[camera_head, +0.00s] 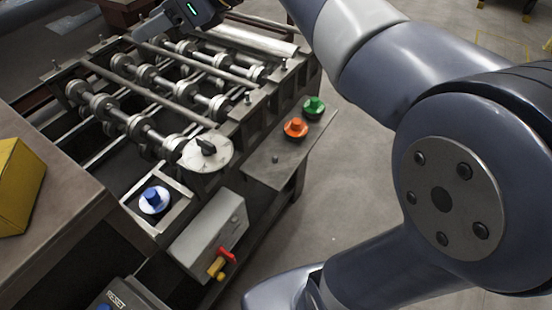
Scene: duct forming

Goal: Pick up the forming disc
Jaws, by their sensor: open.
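Several round pieces could be the forming disc, and I cannot tell which one is meant. A white disc with a blue knob (153,200) sits in a square frame at the near end of the roll machine. An orange disc (295,128) and a green disc (314,107) stand on the machine's side shelf (268,160). A pale disc with a black handle (206,151) is at the end of the rolls. My gripper (150,26) is at the top edge, above the machine's far end, partly cut off. It is open, away from all these discs, and appears empty.
The roll machine (150,98) has several shafts with metal rollers. A grey box with a red and yellow lever (220,262) is on its near side. A brown table with a yellow block (18,187) is at left. The floor right of the shelf is clear.

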